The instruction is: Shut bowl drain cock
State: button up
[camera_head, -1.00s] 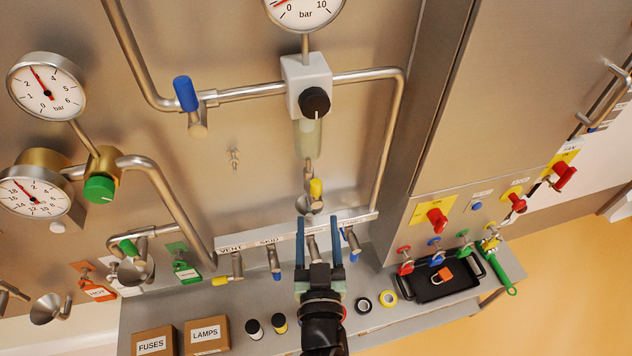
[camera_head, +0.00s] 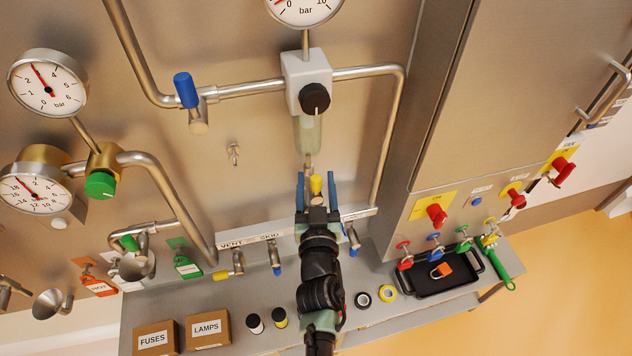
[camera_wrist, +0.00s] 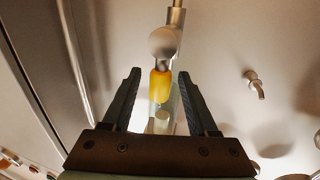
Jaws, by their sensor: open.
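The bowl drain cock under the filter bowl has a yellow handle (camera_head: 316,184), which also shows in the wrist view (camera_wrist: 160,86). Above it in the head view hangs the pale, translucent bowl (camera_head: 307,136). My gripper (camera_head: 317,176) is open, with one finger on each side of the yellow handle. In the wrist view my gripper (camera_wrist: 158,90) has the handle in the gap between its fingers, with space showing on both sides. The lower part of the cock is hidden behind my gripper in the head view.
A blue-handled valve (camera_head: 185,90) sits on the pipe at upper left. A labelled rail (camera_head: 250,240) with small cocks runs just below. A steel pipe (camera_head: 388,150) drops on the right. Boxes (camera_head: 207,330), tape rolls and a black tray (camera_head: 440,282) lie on the shelf.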

grip_shut()
jog(key=shift+f+b, duration=0.15)
jog(key=shift+b, duration=0.2)
jog(key=shift+a+n+b, duration=0.1)
jog(key=shift+n+b, duration=0.2)
jog(key=n+b, duration=0.1)
jog(key=b, duration=0.1)
jog(key=a+n+b, duration=0.1)
jog(key=n+b, duration=0.1)
jog(key=shift+s+f+t, duration=0.2)
jog(key=shift+f+t, duration=0.15)
jog(key=shift+t, duration=0.05)
jog(key=shift+s+a+f+n+t+y+b, duration=0.15)
jog(key=shift+a+f+n+y+b, duration=0.5)
jog(key=shift+n+b, duration=1.45)
jog(key=shift+s+a+f+n+t+y+b, duration=0.15)
jog(key=shift+a+f+n+y+b, duration=0.6)
jog(key=shift+n, duration=2.75)
jog(key=shift+s+a+f+n+t+y+b, duration=0.15)
jog(key=shift+f+n+y+b, duration=0.65)
jog(key=shift+n, duration=2)
jog(key=shift+r+b, duration=0.25)
jog(key=shift+b, duration=0.2)
